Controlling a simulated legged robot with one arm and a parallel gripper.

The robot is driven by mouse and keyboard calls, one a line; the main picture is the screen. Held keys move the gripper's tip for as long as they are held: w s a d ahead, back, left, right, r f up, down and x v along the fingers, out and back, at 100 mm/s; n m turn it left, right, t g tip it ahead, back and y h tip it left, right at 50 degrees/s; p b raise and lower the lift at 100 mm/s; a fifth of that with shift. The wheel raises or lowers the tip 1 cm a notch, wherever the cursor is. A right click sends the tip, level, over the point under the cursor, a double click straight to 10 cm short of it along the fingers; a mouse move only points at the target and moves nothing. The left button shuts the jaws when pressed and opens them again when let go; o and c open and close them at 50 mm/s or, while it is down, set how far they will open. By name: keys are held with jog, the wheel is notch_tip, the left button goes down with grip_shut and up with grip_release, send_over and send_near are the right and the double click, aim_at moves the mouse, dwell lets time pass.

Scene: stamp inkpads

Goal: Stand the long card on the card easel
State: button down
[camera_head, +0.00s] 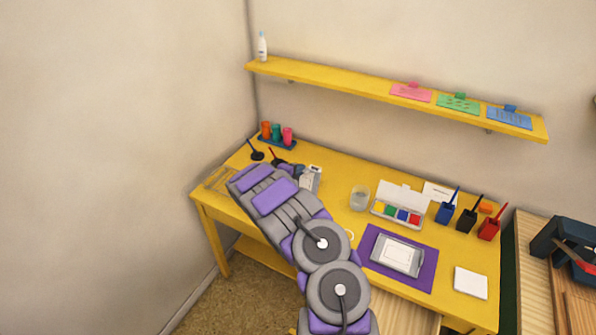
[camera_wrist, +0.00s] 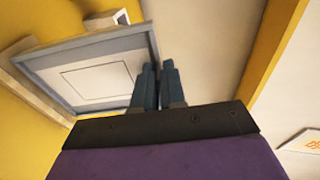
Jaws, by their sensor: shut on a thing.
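My gripper (camera_wrist: 157,68) is closed, with its two fingers close together in the wrist view. It grips something thin, most likely the long card, which I cannot make out clearly at the fingertips. A grey-framed pale panel with a thin rectangle outline (camera_wrist: 95,75) lies right beside the fingertips; I cannot tell whether it is the easel. In the head view my gripper (camera_head: 293,170) is above the left part of the table, partly hidden by my arm. A grey-and-white upright thing (camera_head: 311,180) shows just to its right.
The yellow table (camera_head: 335,165) holds a glass (camera_head: 360,198), a paint box (camera_head: 400,212), several pen pots and a purple mat (camera_head: 425,275) with a grey tray (camera_head: 397,255). A white pad (camera_head: 471,283) lies at the right. A shelf (camera_head: 350,82) with coloured cards hangs above.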

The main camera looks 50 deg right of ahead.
jog(key=shift+a+f, duration=0.1)
jog(key=shift+f, duration=0.25)
dwell(0.3)
jog(key=c, duration=1.1)
grip_release()
jog(key=p+v, duration=0.2)
jog(key=v, duration=1.5)
jog(key=shift+a+p, duration=0.15)
jog(key=shift+p, duration=0.2)
